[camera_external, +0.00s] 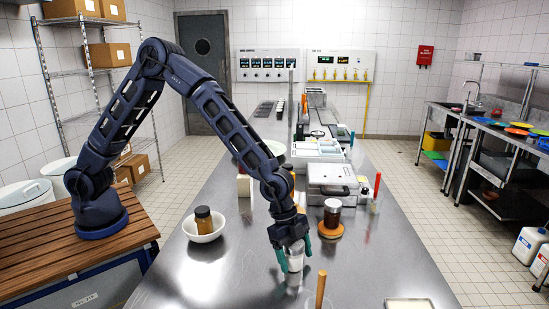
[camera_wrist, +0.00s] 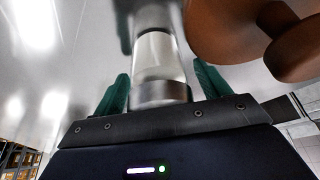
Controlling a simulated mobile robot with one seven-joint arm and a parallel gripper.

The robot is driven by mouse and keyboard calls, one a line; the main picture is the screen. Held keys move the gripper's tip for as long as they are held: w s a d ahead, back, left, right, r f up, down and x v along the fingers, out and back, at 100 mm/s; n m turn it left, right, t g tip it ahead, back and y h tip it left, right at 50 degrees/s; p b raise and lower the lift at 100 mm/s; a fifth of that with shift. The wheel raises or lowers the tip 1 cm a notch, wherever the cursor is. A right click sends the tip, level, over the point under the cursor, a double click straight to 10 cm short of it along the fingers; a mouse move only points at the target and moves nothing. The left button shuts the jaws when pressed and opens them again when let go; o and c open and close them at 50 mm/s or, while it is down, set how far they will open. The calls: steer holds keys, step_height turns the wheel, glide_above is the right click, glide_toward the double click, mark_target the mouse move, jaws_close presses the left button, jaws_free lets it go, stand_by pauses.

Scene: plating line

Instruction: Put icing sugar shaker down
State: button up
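The icing sugar shaker (camera_external: 295,262) is a small, pale, clear-sided cylinder at the front middle of the steel table (camera_external: 230,275). It appears upright on the tabletop, with its reflection just below. In the wrist view the shaker (camera_wrist: 158,62) shows a whitish body and a grey metallic band nearest my gripper. My gripper (camera_external: 295,254) points down over it, with one green finger on each side. In the wrist view narrow gaps show between the shaker and both fingers of my gripper (camera_wrist: 162,88), so it looks open around the shaker. The shaker's top is partly hidden in the external view.
A wooden stick (camera_external: 321,288) stands close in front. A white bowl (camera_external: 204,232) with a brown jar is left.

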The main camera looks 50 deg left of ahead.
steer(key=shift+r, duration=0.1)
steer(key=v, duration=1.2)
steer(key=shift+a+r, duration=0.1)
steer(key=shift+a, duration=0.05)
steer(key=w+a+r+n+t+y, duration=0.1)
steer(key=a+r+n, duration=0.3)
steer(key=a, duration=0.8)
steer(key=w+a+r+n+t+y, duration=0.1)
steer(key=a+r, duration=0.5)
steer(key=a, duration=0.7)
steer(key=w+a+r+n+t, duration=0.1)
steer(key=w+a+r+n, duration=0.3)
steer(key=a, duration=0.8)
steer(key=s+a+r+n+y, duration=0.1)
steer(key=s+a+n, duration=0.3)
steer(key=s+a, duration=0.7)
steer(key=s+a+r+n+t+y, duration=0.1)
steer(key=s+a+n, duration=0.4)
steer(key=s+a, duration=0.6)
steer(key=a, duration=0.5)
steer(key=shift+t, duration=0.3)
steer(key=shift+s, duration=0.1)
